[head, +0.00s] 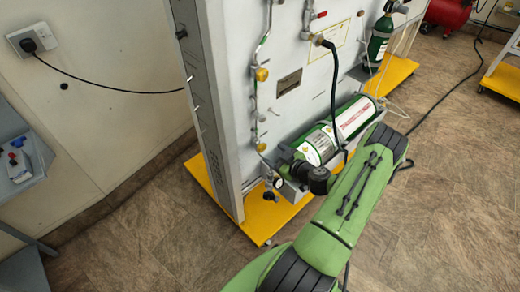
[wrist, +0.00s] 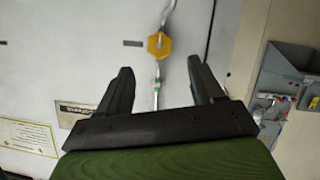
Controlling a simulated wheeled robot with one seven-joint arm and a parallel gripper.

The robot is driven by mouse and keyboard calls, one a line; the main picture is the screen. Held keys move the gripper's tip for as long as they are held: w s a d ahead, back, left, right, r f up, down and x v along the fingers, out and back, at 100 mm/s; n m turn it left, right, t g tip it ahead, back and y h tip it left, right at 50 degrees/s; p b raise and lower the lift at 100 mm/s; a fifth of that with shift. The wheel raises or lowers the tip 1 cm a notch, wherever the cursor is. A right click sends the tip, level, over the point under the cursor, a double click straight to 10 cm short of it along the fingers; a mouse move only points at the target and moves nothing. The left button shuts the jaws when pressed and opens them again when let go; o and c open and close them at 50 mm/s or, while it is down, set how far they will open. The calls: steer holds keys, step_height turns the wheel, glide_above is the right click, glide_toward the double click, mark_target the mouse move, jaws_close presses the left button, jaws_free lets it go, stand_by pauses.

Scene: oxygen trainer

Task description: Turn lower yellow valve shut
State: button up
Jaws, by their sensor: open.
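The lower yellow valve (head: 261,147) sits on a thin vertical pipe near the left edge of the upright panel. In the wrist view, which looks upside down, a yellow valve (wrist: 159,44) shows beyond the fingertips of my gripper (wrist: 160,80). From the signs beside it, this appears to be the lower one. My gripper is open and empty, its two dark fingers on either side of the pipe line and apart from the valve. An upper yellow valve (head: 262,74) is on the same pipe.
A green and white cylinder (head: 340,125) lies at the panel's foot, close to my arm. A black hose (head: 333,85) hangs from the panel.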

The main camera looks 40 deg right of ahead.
mark_target(264, 148)
steer(key=b+x, duration=0.1)
steer(key=x, duration=0.8)
steer(key=shift+w+f, duration=0.1)
steer(key=shift+w, duration=0.1)
steer(key=shift+c, duration=0.5)
steer(key=c, duration=0.9)
steer(key=shift+f+m+y+b, duration=0.1)
steer(key=shift+m+y+b, duration=0.6)
steer(key=shift+m+b, duration=0.4)
steer(key=shift+m+y+b, duration=0.5)
steer(key=o, duration=1)
